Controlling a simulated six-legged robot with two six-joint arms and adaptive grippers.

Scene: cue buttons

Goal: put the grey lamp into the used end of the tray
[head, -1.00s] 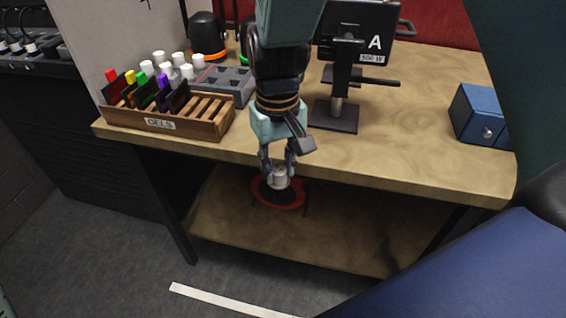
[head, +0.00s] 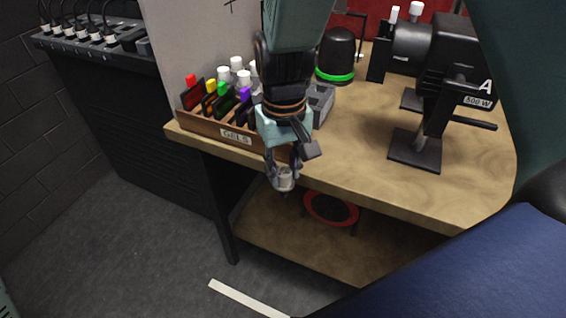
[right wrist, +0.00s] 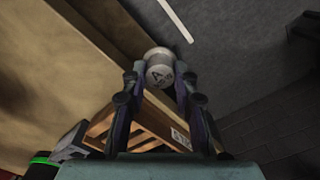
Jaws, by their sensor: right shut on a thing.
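My right gripper (head: 284,172) is shut on a small pale grey lamp (head: 285,184), held just in front of the table's front edge. The grey tray (head: 322,102) stands on the table behind my right arm, beside the gel box. My arm hides much of the tray, and I cannot tell its used end. My left gripper is not in view.
The wooden gel box (head: 215,133) holds several coloured gels, with white-topped items behind. A black spotlight (head: 445,75) and a black dome with a green band (head: 336,55) stand on the table. A red-rimmed round thing (head: 331,208) is on the lower shelf.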

